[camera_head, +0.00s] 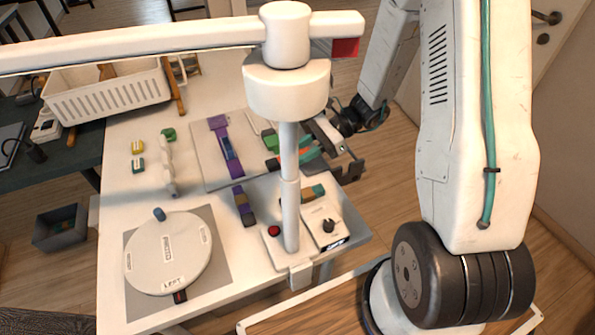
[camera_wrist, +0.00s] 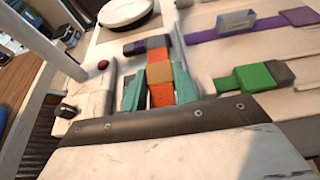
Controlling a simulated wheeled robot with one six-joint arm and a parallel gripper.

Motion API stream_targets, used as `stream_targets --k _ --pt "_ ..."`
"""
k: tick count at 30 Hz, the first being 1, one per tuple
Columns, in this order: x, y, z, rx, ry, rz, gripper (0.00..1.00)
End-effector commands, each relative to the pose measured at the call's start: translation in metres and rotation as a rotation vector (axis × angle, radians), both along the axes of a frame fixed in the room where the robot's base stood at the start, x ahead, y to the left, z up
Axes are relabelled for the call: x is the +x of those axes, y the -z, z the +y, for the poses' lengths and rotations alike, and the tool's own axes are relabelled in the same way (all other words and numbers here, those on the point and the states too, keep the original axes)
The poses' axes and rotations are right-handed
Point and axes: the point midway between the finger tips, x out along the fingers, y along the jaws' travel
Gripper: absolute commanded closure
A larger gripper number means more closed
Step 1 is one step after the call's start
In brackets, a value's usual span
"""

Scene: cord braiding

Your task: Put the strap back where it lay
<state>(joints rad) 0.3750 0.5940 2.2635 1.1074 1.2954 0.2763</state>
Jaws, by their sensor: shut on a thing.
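My gripper (camera_wrist: 158,90) is shut on an orange strap (camera_wrist: 162,97) in the wrist view. The strap lies between the two teal fingers, with a tan band (camera_wrist: 160,72) across it, and runs away from my gripper toward a dark purple strap (camera_wrist: 143,47). In the head view my gripper (camera_head: 312,152) is just right of the white post, which partly hides it. I cannot tell how far the strap is above the table. A small orange and tan piece (camera_head: 314,192) shows below it; I cannot tell if it belongs to the held strap.
A purple strap with a clip (camera_head: 228,150) lies on the pale board, near a green strap (camera_wrist: 257,77). The white post (camera_head: 290,190) and control box (camera_head: 322,228) stand close to my gripper. A round white disk (camera_head: 168,252) is at front left, a white basket (camera_head: 105,92) at back left.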

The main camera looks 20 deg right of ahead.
Motion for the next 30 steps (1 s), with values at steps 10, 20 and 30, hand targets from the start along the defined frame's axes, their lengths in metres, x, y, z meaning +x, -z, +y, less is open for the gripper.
stream_targets --k 10,20,30 --pt "-0.001 0.044 0.0 0.001 -0.002 0.003 0.98" --pt "0.0 0.059 0.0 -0.001 -0.003 -0.002 0.98" --pt "0.0 0.065 0.0 0.0 -0.003 -0.001 0.66"
